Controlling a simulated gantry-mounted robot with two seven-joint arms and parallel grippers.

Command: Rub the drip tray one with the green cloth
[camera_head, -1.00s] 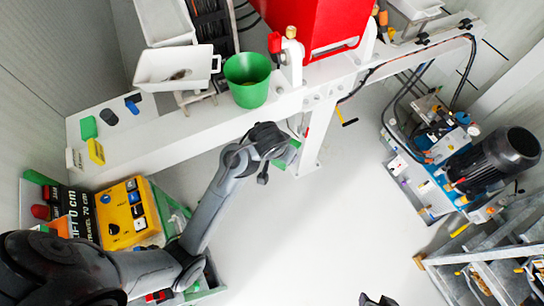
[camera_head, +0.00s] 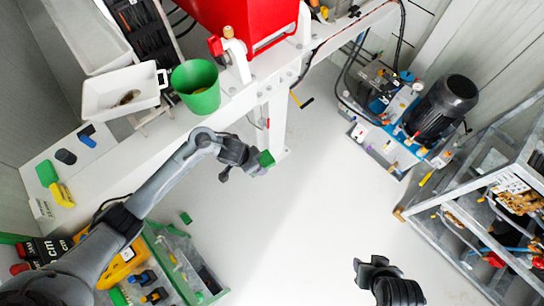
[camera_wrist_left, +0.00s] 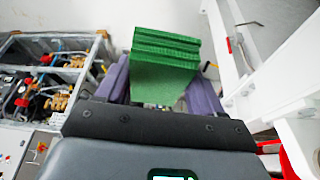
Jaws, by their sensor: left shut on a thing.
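My left gripper (camera_head: 244,160) is shut on the green cloth (camera_head: 265,158), in front of the white beam and over open floor. In the left wrist view the folded green cloth (camera_wrist_left: 166,62) sits between the two purple-grey fingers. A white tray (camera_head: 96,99) with a dark smudge inside stands on the beam beside a green bucket; I cannot tell whether it is drip tray one. The cloth is apart from it. My right gripper (camera_head: 364,268) is at the bottom, right of centre; whether it is open is unclear.
The green bucket (camera_head: 196,88) and a red tank (camera_head: 245,22) are on or above the beam (camera_head: 150,148). Small coloured blocks lie at its left end. A motor unit (camera_head: 440,108) and a shelf rack (camera_head: 470,215) stand to the right. The middle floor is clear.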

